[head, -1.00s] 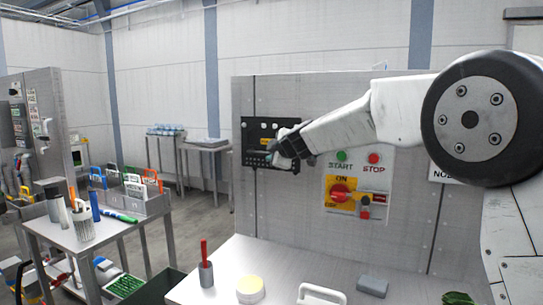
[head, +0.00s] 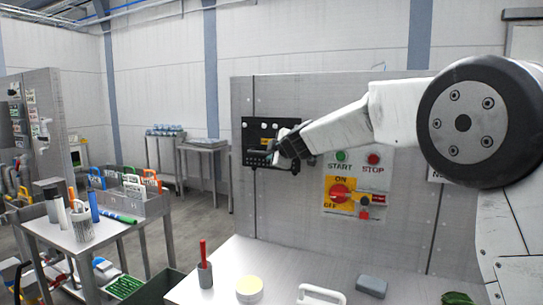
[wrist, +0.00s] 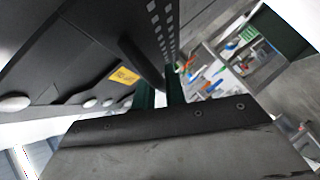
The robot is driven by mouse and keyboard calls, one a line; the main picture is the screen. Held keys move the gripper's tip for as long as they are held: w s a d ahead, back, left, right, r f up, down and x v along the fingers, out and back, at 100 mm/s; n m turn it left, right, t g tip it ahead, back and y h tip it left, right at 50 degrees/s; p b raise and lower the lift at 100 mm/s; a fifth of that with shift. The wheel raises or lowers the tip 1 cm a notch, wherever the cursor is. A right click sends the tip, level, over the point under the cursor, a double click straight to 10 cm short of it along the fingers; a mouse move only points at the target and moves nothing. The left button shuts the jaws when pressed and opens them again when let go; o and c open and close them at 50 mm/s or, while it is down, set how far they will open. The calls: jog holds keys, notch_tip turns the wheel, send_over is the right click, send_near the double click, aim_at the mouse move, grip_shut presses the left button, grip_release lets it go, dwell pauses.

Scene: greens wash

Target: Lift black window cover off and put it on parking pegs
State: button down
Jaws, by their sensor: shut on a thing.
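My gripper (head: 282,156) is shut on a black bar-like handle (wrist: 140,62) of what looks like the black window cover (head: 256,159). In the wrist view the cover (wrist: 163,28) is a thin dark plate with a row of light squares, seen nearly edge-on. It is close to a black board (head: 258,128) on the grey wall panel; I cannot tell whether they touch. The board has a yellow label (wrist: 124,75) and a row of white round pegs (wrist: 90,103). The gripper hides part of the cover and board in the head view.
START (head: 341,156) and STOP (head: 373,158) buttons and a yellow-red rotary switch (head: 339,193) are right of the board.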

jog(key=shift+w+d, duration=0.25)
jog(key=shift+w, duration=0.35)
jog(key=shift+w+d, duration=0.2)
jog(key=shift+w, duration=0.4)
jog(key=shift+f, duration=0.1)
jog(key=shift+f, duration=1.25)
jog(key=shift+f, duration=0.25)
jog(key=shift+f, duration=0.6)
jog(key=shift+f, duration=0.15)
jog(key=c, duration=1.4)
grip_release()
jog(key=shift+o, duration=0.2)
jog(key=shift+s, duration=0.1)
